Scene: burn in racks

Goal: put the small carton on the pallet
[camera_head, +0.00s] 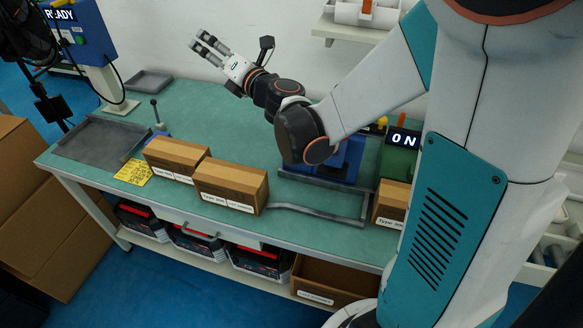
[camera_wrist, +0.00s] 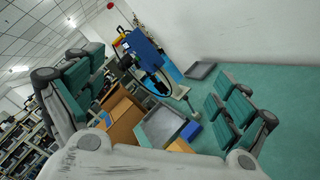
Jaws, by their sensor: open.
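Two brown cartons with white labels, a left one (camera_head: 176,158) and a right one (camera_head: 231,185), sit side by side on the green bench near its front edge. A third carton (camera_head: 392,203) stands further right, partly hidden by my arm. I cannot tell which is the small carton. My gripper (camera_head: 203,43) is raised above the back of the bench, near the wall, well away from the cartons. It is open and empty; the wrist view shows its two fingers (camera_wrist: 160,82) wide apart. I cannot make out a pallet.
A grey tray (camera_head: 98,139) and a yellow note (camera_head: 133,172) lie at the bench's left. A blue device (camera_head: 345,160) and the "ON" sign (camera_head: 404,140) stand at the right. Large brown boxes (camera_head: 50,215) stand on the floor at left. The bench's middle back is clear.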

